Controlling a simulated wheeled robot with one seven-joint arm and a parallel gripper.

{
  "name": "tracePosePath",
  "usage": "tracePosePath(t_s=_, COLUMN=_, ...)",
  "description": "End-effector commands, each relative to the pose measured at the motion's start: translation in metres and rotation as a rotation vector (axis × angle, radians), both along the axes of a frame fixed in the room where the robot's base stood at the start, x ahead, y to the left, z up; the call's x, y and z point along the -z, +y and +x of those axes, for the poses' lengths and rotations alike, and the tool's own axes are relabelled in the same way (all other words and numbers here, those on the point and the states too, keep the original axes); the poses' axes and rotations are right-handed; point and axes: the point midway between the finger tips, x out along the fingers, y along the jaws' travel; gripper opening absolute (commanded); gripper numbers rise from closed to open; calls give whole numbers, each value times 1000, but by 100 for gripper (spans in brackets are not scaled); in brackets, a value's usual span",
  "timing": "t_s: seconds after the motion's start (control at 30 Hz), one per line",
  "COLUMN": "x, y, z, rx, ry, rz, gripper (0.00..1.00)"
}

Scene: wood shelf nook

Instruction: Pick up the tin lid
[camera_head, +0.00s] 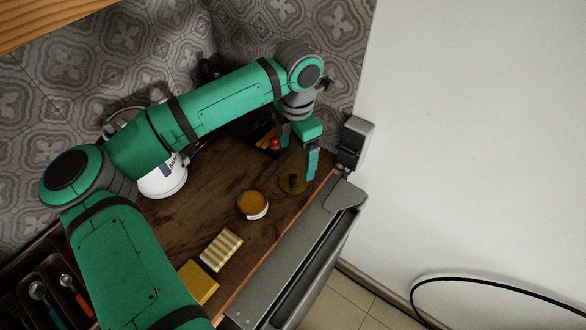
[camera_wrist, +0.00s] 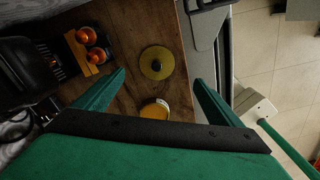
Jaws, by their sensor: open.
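The tin lid (camera_head: 292,184) is a flat olive-yellow disc with a dark knob, lying on the brown wooden counter near its front edge. In the wrist view the lid (camera_wrist: 150,71) shows whole, just beyond and between the fingertips. My gripper (camera_head: 297,161) is open and empty, above the lid and apart from it. Its two green fingers also frame the wrist view (camera_wrist: 160,78). A round white-sided tin (camera_head: 253,205) with an ochre top stands left of and nearer than the lid; it shows between the fingers in the wrist view (camera_wrist: 155,110).
A striped yellow-white block (camera_head: 221,249) and a yellow block (camera_head: 199,282) lie on the counter (camera_head: 205,212). Orange round things (camera_wrist: 96,56) sit in a dark holder beside the lid. A white kettle (camera_head: 165,180) stands behind. A grey appliance front (camera_head: 300,265) borders the counter edge.

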Motion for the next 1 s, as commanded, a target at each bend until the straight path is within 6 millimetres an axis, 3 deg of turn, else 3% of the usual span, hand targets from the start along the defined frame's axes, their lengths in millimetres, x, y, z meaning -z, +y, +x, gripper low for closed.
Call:
tracePosePath(t_s=0.3, x=44, y=7, z=0, rx=-10, ry=4, rz=0, gripper=89)
tracePosePath(t_s=0.53, x=58, y=5, z=2, rx=-7, ry=3, rz=-2, gripper=89)
tracePosePath(t_s=0.8, x=95, y=7, z=6, rx=-6, ry=3, rz=-3, gripper=89)
tracePosePath(t_s=1.0, x=103, y=8, z=7, rx=-6, ry=1, rz=-1, gripper=89)
